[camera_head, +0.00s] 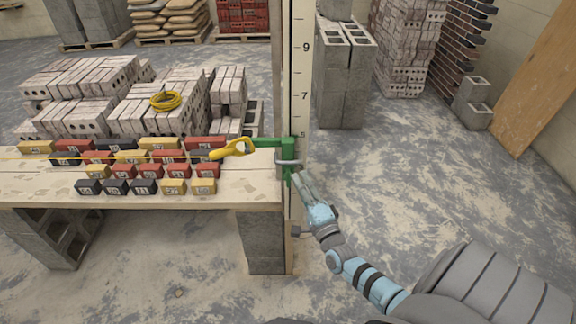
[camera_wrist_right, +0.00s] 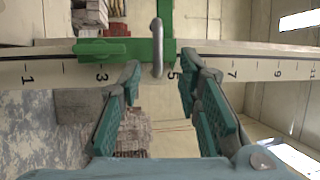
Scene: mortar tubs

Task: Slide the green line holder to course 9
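The green line holder (camera_head: 272,145) sits on the marked pole (camera_head: 300,75), close to the 5 mark. It has a grey metal loop handle (camera_head: 289,162). In the right wrist view the green holder (camera_wrist_right: 150,48) lies across the scale between the 3 and 5 marks, with the handle (camera_wrist_right: 157,48) toward me. My right gripper (camera_head: 298,176) is just below the handle in the head view. In the wrist view my right gripper (camera_wrist_right: 160,72) is open, its fingers either side of the handle's lower end; contact cannot be told. My left gripper is not in view.
A yellow line block (camera_head: 231,149) with a yellow line meets the holder from the left. Numbered coloured blocks (camera_head: 145,187) stand on the wooden bench (camera_head: 230,195). Bricks with a yellow coil (camera_head: 165,101) lie behind.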

